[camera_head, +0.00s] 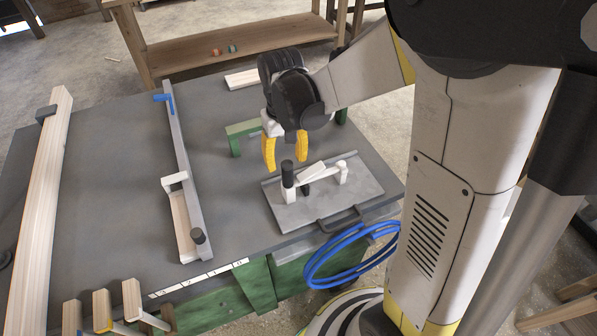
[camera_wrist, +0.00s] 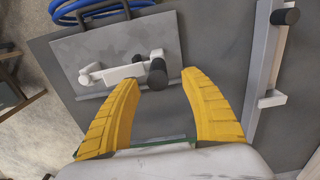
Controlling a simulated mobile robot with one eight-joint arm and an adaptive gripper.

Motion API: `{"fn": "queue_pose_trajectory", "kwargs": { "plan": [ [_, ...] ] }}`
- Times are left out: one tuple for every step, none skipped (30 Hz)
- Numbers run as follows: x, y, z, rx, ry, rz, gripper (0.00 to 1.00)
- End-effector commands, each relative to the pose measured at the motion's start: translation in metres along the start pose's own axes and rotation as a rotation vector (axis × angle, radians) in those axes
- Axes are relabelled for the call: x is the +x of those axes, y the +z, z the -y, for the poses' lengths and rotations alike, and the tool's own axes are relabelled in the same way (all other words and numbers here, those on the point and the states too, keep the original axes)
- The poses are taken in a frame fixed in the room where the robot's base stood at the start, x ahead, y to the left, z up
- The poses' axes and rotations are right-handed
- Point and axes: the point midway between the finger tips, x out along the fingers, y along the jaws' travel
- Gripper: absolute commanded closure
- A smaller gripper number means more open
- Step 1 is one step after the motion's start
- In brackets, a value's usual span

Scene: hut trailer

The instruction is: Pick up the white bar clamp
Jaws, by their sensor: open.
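The white bar clamp (camera_head: 316,174), with a white bar, a white jaw at each end and black handle parts, lies on a grey metal plate (camera_head: 290,215) near the table's right front. In the wrist view, the clamp (camera_wrist: 122,72) shows just beyond the fingertips, its black knobs nearest the gap between them. My gripper (camera_head: 285,160) has yellow fingers spread open, pointing down above and slightly behind the clamp's left, black-handled end. It also shows open and empty in the wrist view (camera_wrist: 160,80). The fingers appear apart from the clamp.
A longer grey bar clamp (camera_head: 183,160) with a blue end lies to the left, and a wooden beam (camera_head: 42,200) farther left. A green frame piece (camera_head: 243,129) is behind my gripper. Blue hose (camera_head: 340,248) hangs at the front edge. Table between beam and long clamp is clear.

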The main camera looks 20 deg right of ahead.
Motion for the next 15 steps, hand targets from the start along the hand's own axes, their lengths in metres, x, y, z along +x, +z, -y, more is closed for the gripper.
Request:
{"fn": "queue_pose_trajectory", "kwargs": {
  "plan": [
    [0.012,-0.001,0.0,0.0,0.0,-0.001,0.47],
    [0.016,-0.001,0.0,0.0,0.0,-0.001,0.47],
    [0.02,-0.001,0.0,0.0,0.0,-0.001,0.47],
    [0.023,-0.001,0.0,0.0,0.0,-0.001,0.47],
    [0.025,0.0,0.0,0.0,0.0,-0.001,0.47],
    [0.027,-0.001,0.0,0.0,0.0,-0.001,0.47],
    [0.028,-0.001,0.0,0.0,0.0,-0.001,0.47],
    [0.029,-0.001,-0.001,0.0,0.0,-0.002,0.47],
    [0.032,-0.001,-0.001,0.0,0.0,-0.002,0.47],
    [0.035,-0.001,-0.001,0.0,0.0,-0.002,0.47],
    [0.039,-0.002,-0.002,0.001,0.0,-0.002,0.47],
    [0.045,-0.002,-0.003,0.001,0.0,-0.002,0.47],
    [0.05,-0.002,-0.003,0.001,0.0,-0.002,0.47],
    [0.055,-0.003,-0.004,0.001,0.0,-0.002,0.47],
    [0.062,-0.004,-0.005,0.001,0.0,-0.002,0.47]
  ]
}}
